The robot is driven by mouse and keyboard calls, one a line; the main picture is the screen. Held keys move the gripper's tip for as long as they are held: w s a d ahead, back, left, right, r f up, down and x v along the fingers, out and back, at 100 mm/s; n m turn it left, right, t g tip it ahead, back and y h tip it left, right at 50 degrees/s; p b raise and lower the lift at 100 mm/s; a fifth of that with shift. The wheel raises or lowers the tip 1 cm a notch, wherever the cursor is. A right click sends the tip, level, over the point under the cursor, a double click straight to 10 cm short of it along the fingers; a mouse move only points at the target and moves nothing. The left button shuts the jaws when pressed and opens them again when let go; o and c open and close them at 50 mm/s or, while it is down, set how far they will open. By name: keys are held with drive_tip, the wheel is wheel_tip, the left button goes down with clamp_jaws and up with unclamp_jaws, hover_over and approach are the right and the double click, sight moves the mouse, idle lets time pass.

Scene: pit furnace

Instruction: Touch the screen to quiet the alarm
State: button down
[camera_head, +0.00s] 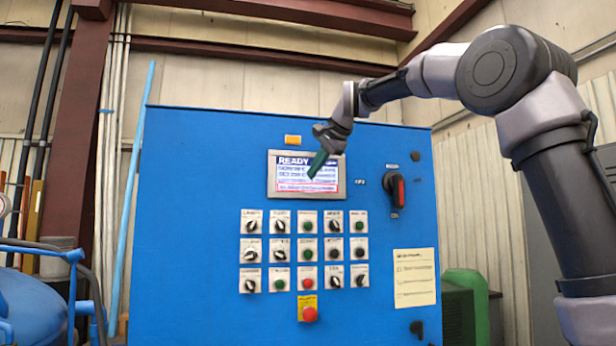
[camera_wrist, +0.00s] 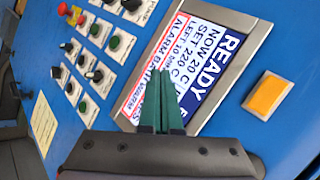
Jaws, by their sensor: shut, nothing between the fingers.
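The screen (camera_head: 291,187) is set in the upper part of a blue control cabinet (camera_head: 200,200). It reads "READY" on a blue band, with lines below and a red-bordered alarm line at the bottom. In the wrist view the screen (camera_wrist: 212,62) appears turned on its side, with the red alarm strip (camera_wrist: 152,75) along its left. In the wrist view the fingertips (camera_wrist: 160,72) overlap the alarm strip's edge. I cannot tell whether they touch the glass.
An amber lamp (camera_head: 292,140) sits above the screen. Rows of knobs and buttons (camera_head: 306,250) lie below it, with a red emergency button (camera_head: 309,314) under them. A black rotary switch (camera_head: 395,190) with a red handle projects at the right. A paper label (camera_head: 414,277) is below that.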

drive_tip(key=shift+s, duration=0.1)
drive_tip(key=shift+s+d, duration=0.25)
drive_tip(key=shift+s, duration=0.55)
drive_tip(key=shift+s+d, duration=0.2)
drive_tip(key=shift+s, duration=0.55)
drive_tip(key=shift+s+d, duration=0.25)
drive_tip(key=shift+s, duration=0.55)
drive_tip(key=shift+d, duration=0.1)
drive_tip(key=s+d+f+n+h, duration=0.3)
drive_tip(key=s+d+f+h, duration=0.1)
drive_tip(key=s+d+f, duration=2.1)
drive_tip(key=shift+d+f+n, duration=0.25)
drive_tip(key=shift+f+n, duration=0.05)
drive_tip(key=shift+f, duration=0.35)
